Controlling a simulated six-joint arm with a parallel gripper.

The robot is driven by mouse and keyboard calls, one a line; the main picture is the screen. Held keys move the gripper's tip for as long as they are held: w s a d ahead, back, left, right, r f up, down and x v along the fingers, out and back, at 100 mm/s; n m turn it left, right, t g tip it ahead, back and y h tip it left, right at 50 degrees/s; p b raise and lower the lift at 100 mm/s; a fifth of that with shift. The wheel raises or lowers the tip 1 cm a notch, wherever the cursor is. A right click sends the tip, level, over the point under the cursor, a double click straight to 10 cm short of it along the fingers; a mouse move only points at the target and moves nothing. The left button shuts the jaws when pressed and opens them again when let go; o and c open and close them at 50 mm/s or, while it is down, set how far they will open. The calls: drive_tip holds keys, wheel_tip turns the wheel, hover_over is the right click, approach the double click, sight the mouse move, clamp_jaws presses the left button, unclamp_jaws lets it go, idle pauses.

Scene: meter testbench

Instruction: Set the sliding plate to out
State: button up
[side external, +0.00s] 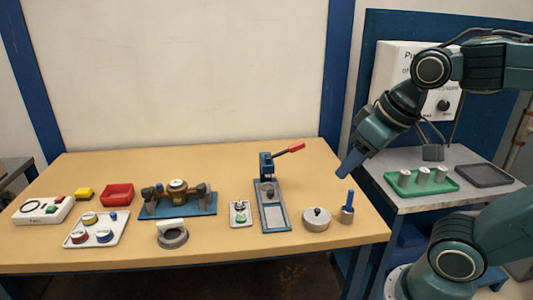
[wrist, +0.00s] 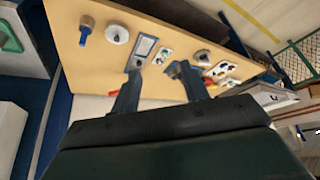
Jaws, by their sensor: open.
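The press fixture (side external: 268,190) stands right of the middle of the wooden table, with a blue frame and a red-handled lever pointing up and right. The grey sliding plate (side external: 275,217) appears to be the flat plate in its base, toward the table's front edge. How far out it sits is hard to tell. In the wrist view the fixture's base (wrist: 145,46) shows beyond my fingers, and its upper part is partly hidden. My gripper (side external: 350,168) is open and empty, high above the table's right side, apart from the fixture. Its two fingers (wrist: 158,70) also show in the wrist view.
A round grey weight (side external: 316,219) and a blue-handled tool (side external: 347,207) stand right of the fixture. A small switch plate (side external: 240,213) and a brass meter on a blue base (side external: 178,200) are left of it. A green tray (side external: 421,184) lies on the side table.

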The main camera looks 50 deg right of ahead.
drive_tip(key=w+d+m+g+h, duration=0.1)
drive_tip(key=w+d+m+g, duration=0.3)
drive_tip(key=w, duration=0.6)
drive_tip(key=m+g+h, duration=0.1)
drive_tip(key=m+h, duration=0.2)
drive_tip(key=m, duration=1)
hover_over(270, 191)
drive_tip(key=a, duration=0.6)
wheel_tip(270, 191, down, 16)
drive_tip(key=shift+f, duration=0.15)
drive_tip(key=shift+d+f, duration=0.1)
drive_tip(key=x, duration=1.3)
drive_tip(key=shift+s+d+f, duration=0.25)
drive_tip(key=shift+s, duration=0.05)
drive_tip(key=shift+c, duration=0.5)
clamp_jaws()
